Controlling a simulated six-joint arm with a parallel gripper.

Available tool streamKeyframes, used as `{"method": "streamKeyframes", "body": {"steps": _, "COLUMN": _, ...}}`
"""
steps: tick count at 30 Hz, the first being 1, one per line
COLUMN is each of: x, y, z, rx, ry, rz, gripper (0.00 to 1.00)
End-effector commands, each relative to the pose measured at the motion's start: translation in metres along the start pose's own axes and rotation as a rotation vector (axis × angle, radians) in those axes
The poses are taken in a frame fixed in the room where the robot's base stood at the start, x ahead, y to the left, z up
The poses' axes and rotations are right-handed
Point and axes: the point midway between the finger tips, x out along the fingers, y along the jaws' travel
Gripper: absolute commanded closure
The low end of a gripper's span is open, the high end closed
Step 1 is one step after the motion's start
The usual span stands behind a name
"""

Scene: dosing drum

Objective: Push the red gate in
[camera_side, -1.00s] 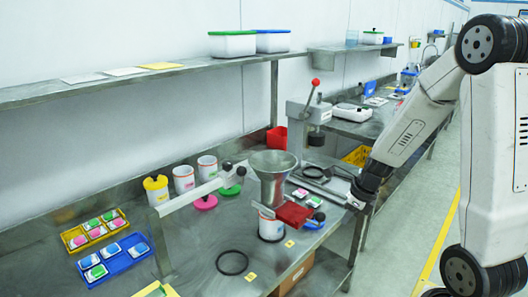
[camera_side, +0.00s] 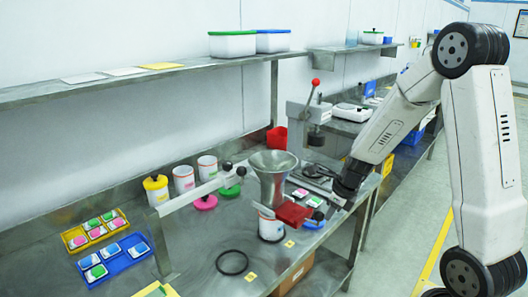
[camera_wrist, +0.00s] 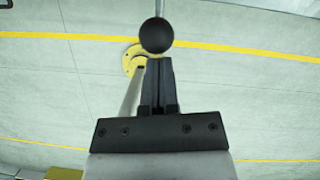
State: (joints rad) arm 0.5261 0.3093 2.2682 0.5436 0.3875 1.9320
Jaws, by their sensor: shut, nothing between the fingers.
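The red gate (camera_side: 293,214) is a flat red block at the foot of the grey metal funnel (camera_side: 272,175), on its right side. A white cup (camera_side: 270,227) stands under the funnel. My gripper (camera_side: 329,212) is just right of the gate, pointing down and left, with a gap between them in the side view. In the wrist view my gripper (camera_wrist: 158,62) has its two black fingers together with nothing between them. A black ball (camera_wrist: 157,35) on a thin grey rod shows just beyond the fingertips; whether they touch is unclear. The gate is not recognisable in the wrist view.
A blue item (camera_side: 313,223) lies close to the gate and my gripper. A black ring (camera_side: 232,262) lies in front of the funnel. A press with a red-knobbed lever (camera_side: 315,83) stands behind. Open floor (camera_side: 415,215) lies right of the bench.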

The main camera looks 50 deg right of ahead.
Motion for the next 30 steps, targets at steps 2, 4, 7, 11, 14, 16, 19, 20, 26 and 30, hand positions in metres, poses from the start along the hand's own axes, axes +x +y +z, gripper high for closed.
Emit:
{"method": "streamKeyframes", "body": {"steps": 2, "x": 0.003, "y": -0.002, "z": 0.009, "rx": -0.003, "ry": 0.0, "rz": 0.001, "gripper": 1.0}}
{"method": "streamKeyframes", "body": {"steps": 4, "x": 0.006, "y": -0.004, "z": 0.018, "rx": -0.003, "ry": -0.001, "rz": 0.0, "gripper": 1.0}}
{"method": "streamKeyframes", "body": {"steps": 7, "x": 0.01, "y": -0.007, "z": 0.033, "rx": -0.004, "ry": -0.001, "rz": 0.0, "gripper": 1.0}}
{"method": "streamKeyframes", "body": {"steps": 11, "x": 0.016, "y": -0.01, "z": 0.051, "rx": -0.003, "ry": -0.001, "rz": 0.001, "gripper": 1.0}}
{"method": "streamKeyframes", "body": {"steps": 14, "x": 0.02, "y": -0.013, "z": 0.062, "rx": -0.003, "ry": 0.0, "rz": 0.001, "gripper": 1.0}}
{"method": "streamKeyframes", "body": {"steps": 16, "x": 0.021, "y": -0.014, "z": 0.069, "rx": -0.002, "ry": 0.0, "rz": 0.001, "gripper": 1.0}}
{"method": "streamKeyframes", "body": {"steps": 19, "x": 0.023, "y": -0.015, "z": 0.073, "rx": -0.002, "ry": 0.0, "rz": 0.0, "gripper": 1.0}}
{"method": "streamKeyframes", "body": {"steps": 20, "x": 0.023, "y": -0.015, "z": 0.074, "rx": -0.001, "ry": 0.0, "rz": 0.0, "gripper": 1.0}}
{"method": "streamKeyframes", "body": {"steps": 26, "x": 0.023, "y": -0.015, "z": 0.075, "rx": 0.0, "ry": -0.004, "rz": -0.002, "gripper": 1.0}}
{"method": "streamKeyframes", "body": {"steps": 30, "x": 0.023, "y": -0.015, "z": 0.076, "rx": -0.001, "ry": -0.006, "rz": -0.003, "gripper": 1.0}}
